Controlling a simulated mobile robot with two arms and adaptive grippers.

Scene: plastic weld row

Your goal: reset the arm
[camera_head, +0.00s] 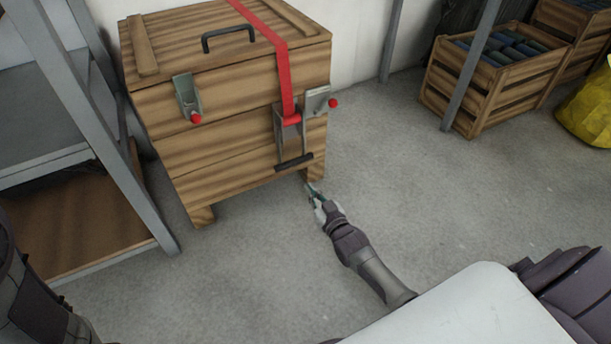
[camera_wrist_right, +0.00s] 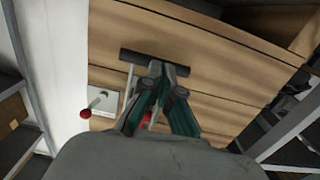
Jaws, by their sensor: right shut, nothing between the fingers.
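My right gripper (camera_head: 312,192) is shut and empty in the head view, just in front of the lower right corner of a wooden crate (camera_head: 220,130). In the right wrist view my right gripper (camera_wrist_right: 160,68) is also shut, with its fingertips together in front of the crate's planks (camera_wrist_right: 225,70). A black bar handle (camera_head: 294,162) at the lower end of the strap buckle is close to the fingertips. The bar handle shows behind the fingertips in the wrist view (camera_wrist_right: 140,58); I cannot tell whether they touch. My left gripper is out of view.
A red strap (camera_head: 284,75) runs over the crate lid to the buckle. A latch with a red knob (camera_head: 188,97) sits on the front. A grey metal shelf (camera_head: 130,190) stands at left. A slatted crate (camera_head: 490,90) and yellow bag (camera_head: 590,105) are at right. The floor between is clear.

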